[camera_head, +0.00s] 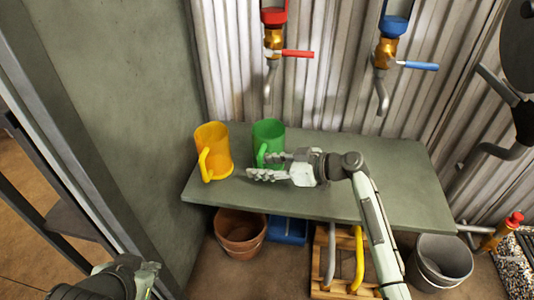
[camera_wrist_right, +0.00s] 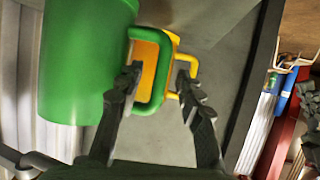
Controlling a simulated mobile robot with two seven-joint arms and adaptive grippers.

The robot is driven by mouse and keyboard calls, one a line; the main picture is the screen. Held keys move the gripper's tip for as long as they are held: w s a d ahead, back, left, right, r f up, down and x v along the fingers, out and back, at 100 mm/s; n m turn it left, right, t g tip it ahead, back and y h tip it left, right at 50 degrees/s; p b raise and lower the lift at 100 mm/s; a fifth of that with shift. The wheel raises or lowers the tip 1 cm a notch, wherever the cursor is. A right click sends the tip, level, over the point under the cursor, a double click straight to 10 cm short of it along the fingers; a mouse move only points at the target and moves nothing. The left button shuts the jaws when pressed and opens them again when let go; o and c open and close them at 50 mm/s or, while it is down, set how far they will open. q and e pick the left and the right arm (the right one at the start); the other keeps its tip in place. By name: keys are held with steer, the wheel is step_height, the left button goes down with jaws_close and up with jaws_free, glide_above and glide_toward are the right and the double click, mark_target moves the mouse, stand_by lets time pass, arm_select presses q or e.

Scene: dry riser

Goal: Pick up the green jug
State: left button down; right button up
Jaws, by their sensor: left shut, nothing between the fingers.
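The green jug (camera_head: 268,140) stands upright on the grey-green bench, with its handle (camera_wrist_right: 160,95) facing the front. My right gripper (camera_head: 255,166) is open at the jug's handle. In the right wrist view its fingertips (camera_wrist_right: 160,77) lie on either side of the handle's outer bar: one overlaps the handle opening, the other is outside. I cannot tell whether they touch it. The jug body (camera_wrist_right: 85,60) fills the left of that view. My left gripper (camera_head: 140,272) is low at the bottom left, away from the bench, shut and empty.
A yellow jug (camera_head: 213,145) stands left of the green one, close by. The bench (camera_head: 400,185) is clear on the right. Red-handled (camera_head: 297,53) and blue-handled (camera_head: 418,66) taps hang above. Below are a terracotta pot (camera_head: 240,235) and a grey bucket (camera_head: 440,262).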

steer(key=shift+w+a+f, duration=0.15)
steer(key=shift+a, duration=0.15)
steer(key=shift+c, duration=0.5)
jaws_close()
